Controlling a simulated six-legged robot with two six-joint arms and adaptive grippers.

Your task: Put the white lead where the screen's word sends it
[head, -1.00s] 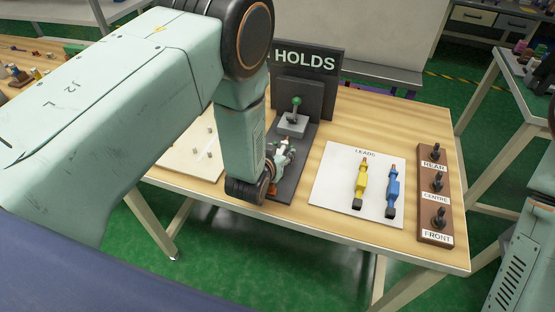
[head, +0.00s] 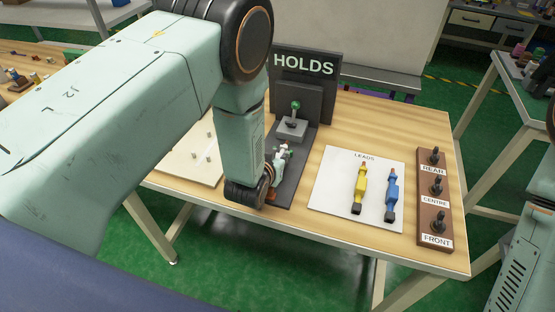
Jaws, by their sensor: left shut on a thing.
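The white lead (head: 281,158) has a reddish tip and is over the dark base plate, in front of a grey block. My left gripper (head: 274,174) points down there, partly hidden by its own wrist, and is shut on the white lead. The dark screen (head: 305,66) at the back reads HOLDS; its left edge is against my arm, so more may be hidden. A brown board (head: 434,212) at the right has several dark posts, labelled REAR, CENTRE and FRONT. My right gripper is out of view.
A yellow lead (head: 360,188) and a blue lead (head: 392,195) lie on a white LEADS mat (head: 329,194). A green-knobbed lever (head: 295,106) stands on the grey block (head: 291,130). A pale board (head: 190,165) with small pegs is left of my gripper.

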